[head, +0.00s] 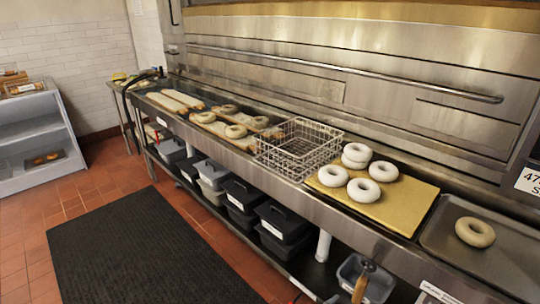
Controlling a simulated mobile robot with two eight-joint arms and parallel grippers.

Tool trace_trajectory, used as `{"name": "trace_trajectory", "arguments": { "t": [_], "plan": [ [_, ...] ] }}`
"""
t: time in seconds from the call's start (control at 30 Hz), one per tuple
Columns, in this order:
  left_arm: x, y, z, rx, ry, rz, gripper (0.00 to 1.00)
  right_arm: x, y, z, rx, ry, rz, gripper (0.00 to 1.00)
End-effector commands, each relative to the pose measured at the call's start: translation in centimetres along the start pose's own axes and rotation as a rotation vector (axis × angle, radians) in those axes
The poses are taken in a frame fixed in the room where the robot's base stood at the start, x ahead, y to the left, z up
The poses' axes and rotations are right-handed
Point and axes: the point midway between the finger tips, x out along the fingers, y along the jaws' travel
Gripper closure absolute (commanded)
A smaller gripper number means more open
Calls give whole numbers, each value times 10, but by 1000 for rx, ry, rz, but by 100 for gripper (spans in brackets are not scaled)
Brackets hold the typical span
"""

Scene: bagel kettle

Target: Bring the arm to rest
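Neither of my grippers shows in the head view, and no part of either arm is clearly visible. A yellow board (408,205) lies on the steel counter and carries several pale bagels, one being the white bagel (363,190) at its front. A wire basket (297,150) stands on the counter just left of the board and looks empty. A single bagel (475,232) lies on a metal tray (439,238) at the right end.
More bagels (236,131) and long boards (175,101) lie along the counter's left part. Dark and grey bins (283,222) fill the shelf below. A black mat (145,250) covers the red tile floor. A grey rack (35,135) stands at left. A steel oven front rises behind.

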Motion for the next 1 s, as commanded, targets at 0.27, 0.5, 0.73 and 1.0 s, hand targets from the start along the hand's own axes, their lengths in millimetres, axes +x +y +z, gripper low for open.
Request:
{"name": "trace_trajectory", "arguments": {
  "t": [0.27,0.5,0.73,1.0],
  "plan": [
    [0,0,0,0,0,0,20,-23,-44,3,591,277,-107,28],
    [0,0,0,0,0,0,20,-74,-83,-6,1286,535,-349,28],
    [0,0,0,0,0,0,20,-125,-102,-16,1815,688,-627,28],
    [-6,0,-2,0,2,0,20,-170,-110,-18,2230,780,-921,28]
  ]
}}
